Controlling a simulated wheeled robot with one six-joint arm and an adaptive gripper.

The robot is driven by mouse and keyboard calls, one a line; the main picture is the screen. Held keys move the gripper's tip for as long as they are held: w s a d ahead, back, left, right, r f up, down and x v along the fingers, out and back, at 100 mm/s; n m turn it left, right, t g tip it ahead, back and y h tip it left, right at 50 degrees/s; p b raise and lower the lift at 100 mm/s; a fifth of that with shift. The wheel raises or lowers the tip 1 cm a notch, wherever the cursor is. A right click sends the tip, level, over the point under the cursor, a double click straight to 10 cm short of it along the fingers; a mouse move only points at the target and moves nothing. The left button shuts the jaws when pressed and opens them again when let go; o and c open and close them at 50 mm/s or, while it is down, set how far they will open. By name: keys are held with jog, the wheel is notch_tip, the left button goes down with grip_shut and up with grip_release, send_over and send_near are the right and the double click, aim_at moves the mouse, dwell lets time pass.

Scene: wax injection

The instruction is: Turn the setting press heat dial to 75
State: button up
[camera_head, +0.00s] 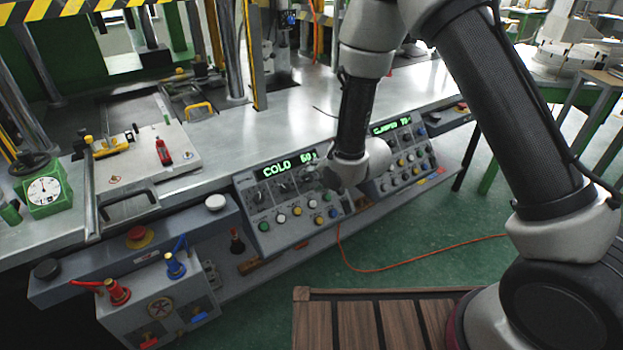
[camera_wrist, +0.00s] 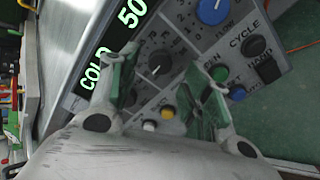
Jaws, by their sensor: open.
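The left control panel (camera_head: 243,190) carries a lit green display (camera_head: 288,165) reading COLD and about 50. In the wrist view the same kind of display (camera_wrist: 108,47) reads COLD 50. A black dial (camera_wrist: 159,64) with a pale pointer mark sits on the panel face, between the fingers of my gripper (camera_wrist: 162,66) in the picture. The fingers, with green pads, are apart on either side of it, and I cannot tell whether they touch it. The dial's label is not readable. In the head view my wrist hides the gripper and part of the panel.
A blue FLOW knob (camera_wrist: 212,10), a black CYCLE button (camera_wrist: 254,46) and yellow (camera_wrist: 167,112) and white (camera_wrist: 149,126) buttons lie close to the fingers. A second panel with a display (camera_head: 391,126) stands to the right. Red and blue valves are at lower left.

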aim_at(309, 179)
jog(key=shift+x, duration=1.65)
jog(key=c, duration=1)
